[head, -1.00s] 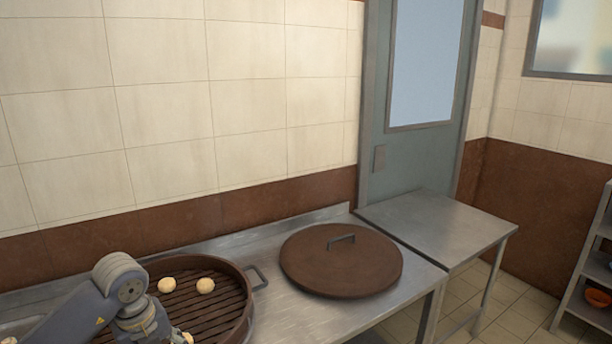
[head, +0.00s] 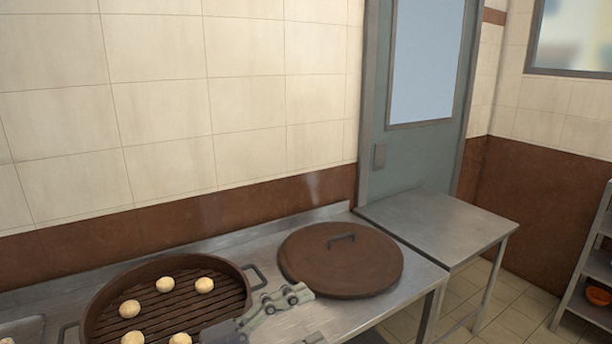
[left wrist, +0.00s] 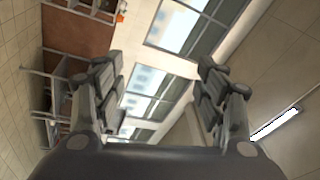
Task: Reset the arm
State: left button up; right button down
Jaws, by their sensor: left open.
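My left gripper (head: 304,316) is at the bottom of the head view, right of the steamer (head: 245,300) and in front of the brown lid (head: 340,270). It is open, and nothing shows between its fingers. In the left wrist view its two fingers (left wrist: 160,95) are spread wide, with windows and ceiling beyond them. My right gripper is in neither view.
The steamer is a round brown slatted tray holding several pale buns (head: 165,284). The lid lies flat on the steel counter (head: 375,318). A lower steel table (head: 435,225) stands to the right, and a shelf (head: 590,270) at the far right.

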pick_arm(q)
jog(key=w+a+r+n+t+y, duration=0.1)
jog(key=w+a+n+t+y, duration=0.1)
jog(key=a+n+t+y, duration=0.4)
jog(key=w+a+r+n+t+y, duration=0.1)
jog(key=w+a+n+t+y, duration=0.2)
jog(key=a+n+t, duration=0.35)
jog(key=s+a+f+n+g+y, duration=0.3)
jog(key=a+f+n+y, duration=0.3)
jog(key=f, duration=0.4)
jog(key=s+a+f+n+g+y, duration=0.2)
jog(key=a+f+n+g+y, duration=0.25)
jog(key=f+n, duration=0.35)
jog(key=s+d+f+g+h, duration=0.1)
jog(key=s+f+g, duration=0.4)
jog(key=s+f, duration=0.4)
jog(key=s+d+f+g, duration=0.2)
jog(key=s+f+g, duration=0.3)
jog(key=s, duration=0.7)
notch_tip(320, 180, down, 26)
jog(key=s+m, duration=0.1)
jog(key=s+a+f+g, duration=0.1)
jog(key=s+a+f, duration=0.2)
jog(key=s+f, duration=1.4)
jog(key=shift+s+f+g, duration=0.3)
jog(key=shift+s+g, duration=0.1)
